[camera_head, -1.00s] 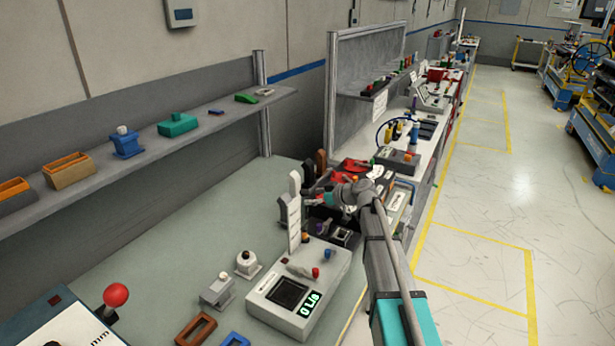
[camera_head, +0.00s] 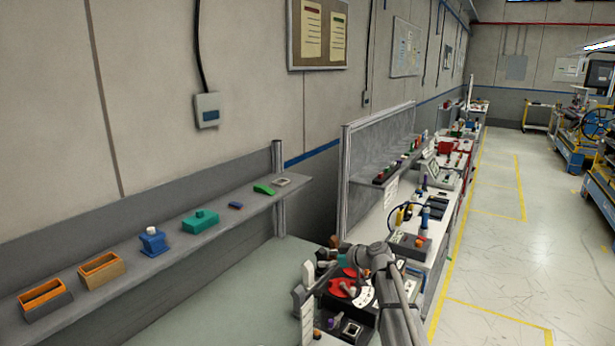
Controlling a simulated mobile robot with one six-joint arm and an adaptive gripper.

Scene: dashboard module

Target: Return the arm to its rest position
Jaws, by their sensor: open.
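My arm (camera_head: 398,300) rises from the bottom edge, right of centre, and bends at a grey joint (camera_head: 372,256). From there a thin grey part runs down and left to my gripper (camera_head: 319,287). The gripper is small in the picture, open, and no held object shows. It is beside a white upright strip (camera_head: 307,312), above the end of the bench; I cannot tell whether they touch. The fingertips are hard to separate from the parts behind them.
Red parts (camera_head: 340,288) and a dark box (camera_head: 350,330) lie close by the arm. A wall shelf (camera_head: 170,258) with several small modules runs along the left. The near grey-green bench (camera_head: 240,300) shows a bare stretch. The floor (camera_head: 500,270) at right is clear.

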